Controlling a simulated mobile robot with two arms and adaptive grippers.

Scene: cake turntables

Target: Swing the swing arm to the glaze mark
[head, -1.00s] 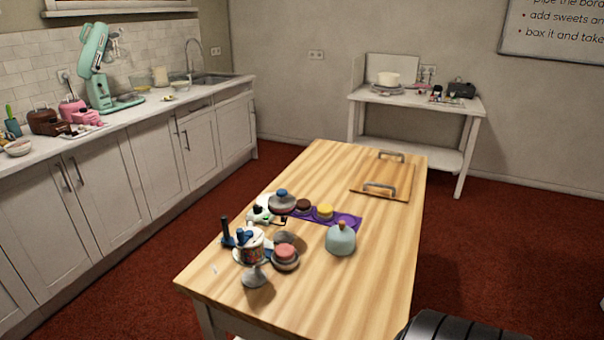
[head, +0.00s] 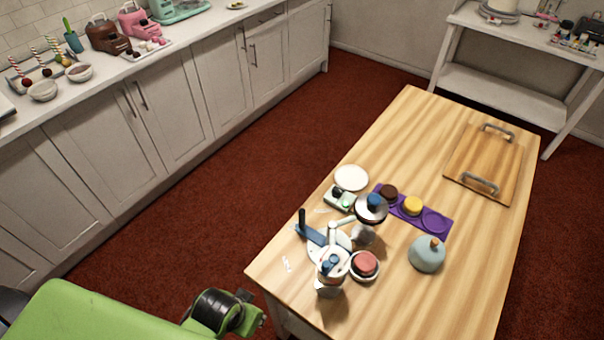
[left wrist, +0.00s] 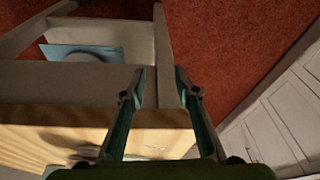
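The turntable stand (head: 342,240) is on the near left part of the wooden table. A pale, thin arm (head: 345,222) rises from it, seemingly the swing arm, with a blue-knobbed grey dome (head: 371,208) near its end. A blue bar with an upright dark handle (head: 302,218) sticks out to its left. A blue-topped canister (head: 331,264) stands in front. The glaze mark is too small to make out. My left gripper (left wrist: 160,84) is open and empty in the left wrist view, over the table edge. Its green arm (head: 100,312) shows at the head view's lower left, apart from the stand.
A pink cake (head: 365,263), a purple tray (head: 438,220) with small cakes, a blue-grey dome (head: 427,255) and a white plate (head: 351,178) crowd the stand. A wooden board with handles (head: 490,150) lies farther back. The red floor (head: 210,210) between counter and table is clear.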

